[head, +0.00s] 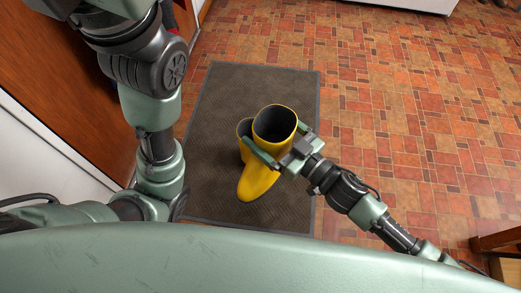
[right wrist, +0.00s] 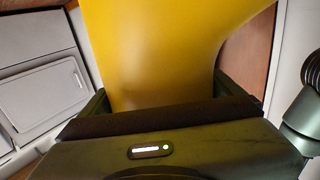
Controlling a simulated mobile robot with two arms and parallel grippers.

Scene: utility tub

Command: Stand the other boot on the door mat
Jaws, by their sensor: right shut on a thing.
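A yellow boot (head: 262,176) with a dark opening is between the fingers of my right gripper (head: 274,136), which is shut on its shaft. It looks upright, over the dark door mat (head: 213,160), with its toe pointing toward me. I cannot tell whether its sole touches the mat. The other yellow boot (head: 241,130) is close behind it to the left and is mostly hidden. In the right wrist view, the held boot's yellow shaft (right wrist: 155,50) fills the space between the fingers. My left arm shows at the left, but its gripper is out of view.
A brown wooden door or panel (head: 60,90) runs along the left side. The red tiled floor (head: 410,110) right of the mat is clear. A wooden piece of furniture (head: 497,241) stands at the lower right. A reddish item is partly hidden behind my left arm.

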